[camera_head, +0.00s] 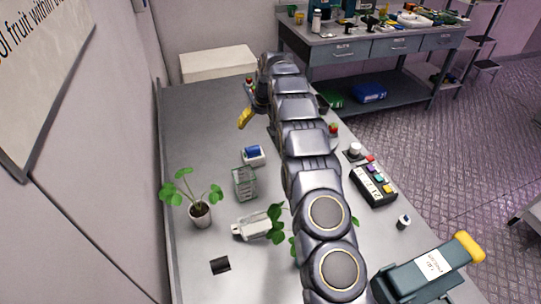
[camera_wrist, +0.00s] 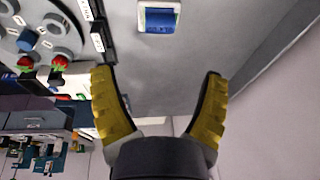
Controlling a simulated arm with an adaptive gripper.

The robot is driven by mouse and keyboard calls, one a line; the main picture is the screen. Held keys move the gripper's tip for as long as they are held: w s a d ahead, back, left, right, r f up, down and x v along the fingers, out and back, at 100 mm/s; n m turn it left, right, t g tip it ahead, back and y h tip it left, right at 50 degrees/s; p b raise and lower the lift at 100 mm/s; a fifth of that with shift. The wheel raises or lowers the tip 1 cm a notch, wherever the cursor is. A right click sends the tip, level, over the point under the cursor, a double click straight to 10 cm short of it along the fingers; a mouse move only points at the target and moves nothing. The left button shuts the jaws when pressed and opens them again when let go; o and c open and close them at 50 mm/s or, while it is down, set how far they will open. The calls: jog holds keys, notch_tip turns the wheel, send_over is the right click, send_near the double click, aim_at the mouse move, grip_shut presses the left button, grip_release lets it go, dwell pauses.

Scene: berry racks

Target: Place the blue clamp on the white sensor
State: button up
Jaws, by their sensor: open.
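A blue block-like piece (camera_head: 252,150), which looks like the blue clamp, sits on or in a small white base (camera_head: 256,161) on the table. The wrist view shows the blue piece (camera_wrist: 159,20) with white around it at the top edge. I cannot tell whether this base is the white sensor. A larger white device (camera_head: 252,228) lies nearer the camera, partly covered by leaves. My gripper (camera_head: 246,118) is over the far left part of the table, apart from the blue piece. Its yellow fingers (camera_wrist: 158,73) are spread with nothing between them.
A clear greenish box (camera_head: 244,183) stands near the blue piece. A potted plant (camera_head: 199,213) is on the left, and a small black piece (camera_head: 220,265) is in front. A panel with coloured buttons (camera_head: 373,184) is on the right. My arm hides the table's middle.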

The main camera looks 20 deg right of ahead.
jog(key=s+a+r+g, duration=0.1)
jog(key=s+a+r, duration=0.2)
jog(key=s+r, duration=0.5)
jog(key=s+a+r+g, duration=0.1)
jog(key=s+a+r, duration=0.2)
jog(key=s+r, duration=0.55)
jog(key=s+a+f+g, duration=0.1)
jog(key=s, duration=1.6)
jog(key=s+a+f+g+h, duration=0.1)
jog(key=s, duration=1.6)
jog(key=shift+a+f+g, duration=0.25)
jog(key=shift+g, duration=0.05)
